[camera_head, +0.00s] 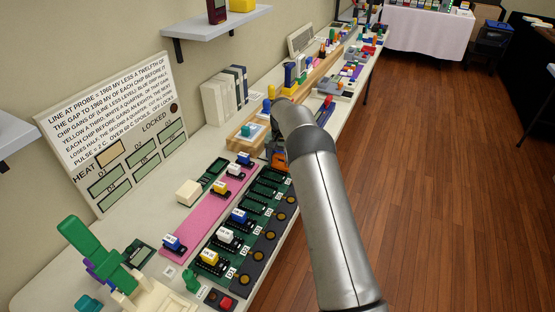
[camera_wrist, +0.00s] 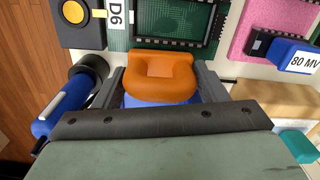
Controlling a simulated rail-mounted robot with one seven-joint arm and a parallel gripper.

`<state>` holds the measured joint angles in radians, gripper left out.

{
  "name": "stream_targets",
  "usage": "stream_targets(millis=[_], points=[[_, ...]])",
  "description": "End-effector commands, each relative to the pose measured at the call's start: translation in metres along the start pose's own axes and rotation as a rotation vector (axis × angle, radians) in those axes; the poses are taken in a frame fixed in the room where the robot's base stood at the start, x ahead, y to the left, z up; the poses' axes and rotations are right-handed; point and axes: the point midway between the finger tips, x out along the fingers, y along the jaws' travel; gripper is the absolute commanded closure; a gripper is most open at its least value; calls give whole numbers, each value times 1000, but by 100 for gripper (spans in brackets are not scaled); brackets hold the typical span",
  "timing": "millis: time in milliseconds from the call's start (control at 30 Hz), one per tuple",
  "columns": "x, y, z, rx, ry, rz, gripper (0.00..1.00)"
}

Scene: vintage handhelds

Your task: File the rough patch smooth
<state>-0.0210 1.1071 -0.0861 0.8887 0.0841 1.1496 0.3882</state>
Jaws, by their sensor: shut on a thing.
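My gripper (camera_wrist: 160,88) is shut on an orange piece with a blue part (camera_wrist: 162,78), which sits between its two grey fingers in the wrist view. The piece has rounded edges and a paler square patch on its face. In the head view a bit of the orange piece (camera_head: 279,160) shows at the end of my arm, beside the far end of the row of green boards; the fingers are mostly hidden there. I cannot tell whether the piece touches the bench. No file or rough patch can be clearly identified.
Green boards (camera_head: 255,205) with chips and yellow-buttoned pads line the bench beside a pink mat (camera_head: 205,207). A blue and black cylinder (camera_wrist: 62,112) lies close left of my gripper in the wrist view. A wooden tray (camera_head: 238,137) and a sign board (camera_head: 110,130) stand behind.

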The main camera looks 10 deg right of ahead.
Motion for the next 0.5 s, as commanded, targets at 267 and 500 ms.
stream_targets(millis=[267,500], points=[[-1,1,0,0,1,0,78],[0,-10,-2,-3,1,0,78]])
